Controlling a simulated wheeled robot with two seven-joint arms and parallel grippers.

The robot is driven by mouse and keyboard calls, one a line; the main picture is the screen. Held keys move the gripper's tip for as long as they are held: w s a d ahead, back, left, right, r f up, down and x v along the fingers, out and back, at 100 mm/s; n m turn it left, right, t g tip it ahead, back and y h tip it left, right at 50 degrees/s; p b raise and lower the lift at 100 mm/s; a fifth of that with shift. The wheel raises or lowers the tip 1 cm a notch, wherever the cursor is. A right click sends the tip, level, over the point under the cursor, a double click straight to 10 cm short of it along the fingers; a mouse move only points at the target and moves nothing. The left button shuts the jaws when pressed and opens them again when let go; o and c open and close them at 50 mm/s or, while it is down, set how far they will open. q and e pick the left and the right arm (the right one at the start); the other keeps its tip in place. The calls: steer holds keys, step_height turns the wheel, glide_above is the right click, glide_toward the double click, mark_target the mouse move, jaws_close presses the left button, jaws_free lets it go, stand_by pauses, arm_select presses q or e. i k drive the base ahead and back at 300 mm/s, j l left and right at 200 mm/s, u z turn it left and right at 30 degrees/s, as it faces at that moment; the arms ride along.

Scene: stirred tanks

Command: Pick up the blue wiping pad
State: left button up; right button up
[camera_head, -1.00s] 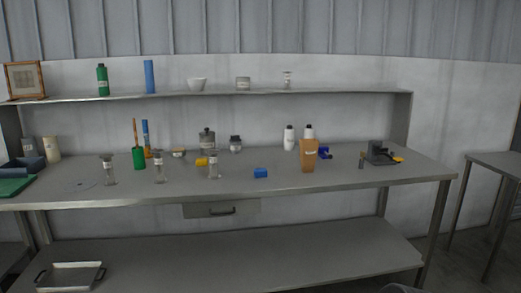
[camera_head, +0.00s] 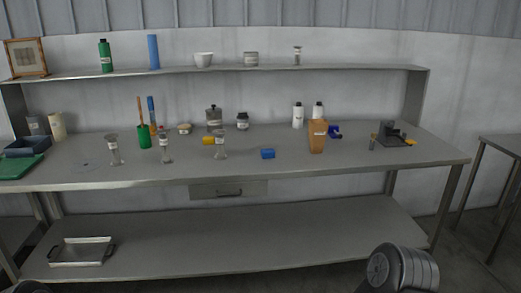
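The blue wiping pad (camera_head: 268,153) is a small blue block lying on the steel workbench (camera_head: 350,166), right of the middle and near the front half of the top. A dark grey rounded part of my own arm (camera_head: 400,268) shows at the bottom right, well below and in front of the bench. No gripper fingers show in the head view. Nothing touches the pad.
Left of the pad stand several glass vessels, one nearest at its left (camera_head: 220,146). An orange-brown container (camera_head: 317,137) stands to its right. A shelf (camera_head: 250,71) runs above the back. A drawer (camera_head: 228,190) hangs under the front edge. The bench around the pad is clear.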

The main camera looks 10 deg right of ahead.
mark_target(266, 154)
steer(key=i+l+u, duration=0.3)
steer(key=i+l, duration=0.2)
steer(key=i, duration=0.2)
steer(key=i+l+u, duration=0.25)
steer(key=i+l, duration=0.4)
